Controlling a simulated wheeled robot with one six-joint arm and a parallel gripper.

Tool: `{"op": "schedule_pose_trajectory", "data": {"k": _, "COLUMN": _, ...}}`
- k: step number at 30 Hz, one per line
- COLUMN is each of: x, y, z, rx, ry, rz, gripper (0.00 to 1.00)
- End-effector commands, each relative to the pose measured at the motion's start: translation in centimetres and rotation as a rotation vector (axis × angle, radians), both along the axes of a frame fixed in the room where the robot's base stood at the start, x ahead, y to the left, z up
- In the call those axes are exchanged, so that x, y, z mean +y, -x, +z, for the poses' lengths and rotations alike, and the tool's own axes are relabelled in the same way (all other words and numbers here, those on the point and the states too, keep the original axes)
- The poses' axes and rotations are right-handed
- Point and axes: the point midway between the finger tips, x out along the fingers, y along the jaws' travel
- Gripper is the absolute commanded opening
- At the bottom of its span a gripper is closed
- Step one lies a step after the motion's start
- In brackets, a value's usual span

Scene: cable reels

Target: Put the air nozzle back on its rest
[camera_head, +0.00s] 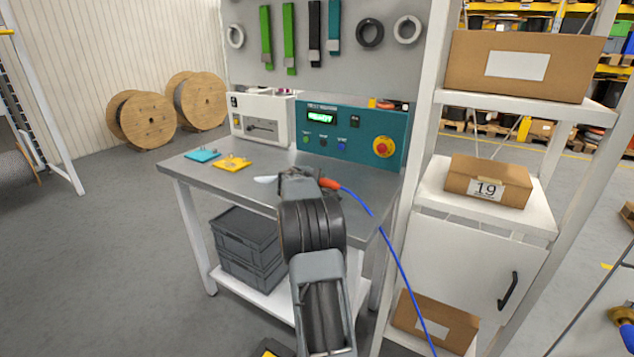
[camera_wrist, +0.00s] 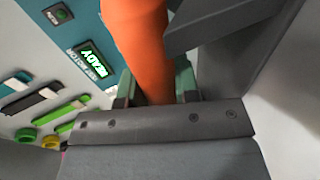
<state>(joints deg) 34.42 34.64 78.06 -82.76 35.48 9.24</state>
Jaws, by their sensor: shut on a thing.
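The air nozzle's orange body (camera_head: 330,183) shows at the right of my gripper (camera_head: 300,177) in the head view, with a blue hose (camera_head: 387,237) running from it down to the right. A pale tip (camera_head: 266,179) sticks out on the gripper's left. In the wrist view the orange nozzle (camera_wrist: 140,40) stands between the jaws of my gripper (camera_wrist: 155,88), which is shut on it. The nozzle appears above the workbench (camera_head: 240,184); my arm hides the surface beneath. I cannot pick out the nozzle's rest for certain in either view.
A teal control panel (camera_head: 352,118) with a lit display and a red button stands at the bench's back, beside a white box (camera_head: 262,117). Teal and yellow pieces (camera_head: 203,155) lie at the left. A white shelf unit (camera_head: 440,190) with cartons borders the right.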

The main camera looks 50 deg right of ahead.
Motion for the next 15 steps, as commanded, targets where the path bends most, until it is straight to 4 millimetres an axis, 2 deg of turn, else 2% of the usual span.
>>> {"op": "schedule_pose_trajectory", "data": {"k": 8, "x": 0.0, "y": 0.0, "z": 0.09, "rx": 0.0, "ry": 0.001, "rz": 0.0, "gripper": 0.02}}
{"op": "schedule_pose_trajectory", "data": {"k": 9, "x": 0.0, "y": 0.0, "z": 0.09, "rx": 0.0, "ry": 0.001, "rz": 0.0, "gripper": 0.32}}
{"op": "schedule_pose_trajectory", "data": {"k": 15, "x": 0.0, "y": 0.0, "z": 0.06, "rx": 0.0, "ry": 0.001, "rz": 0.0, "gripper": 0.51}}
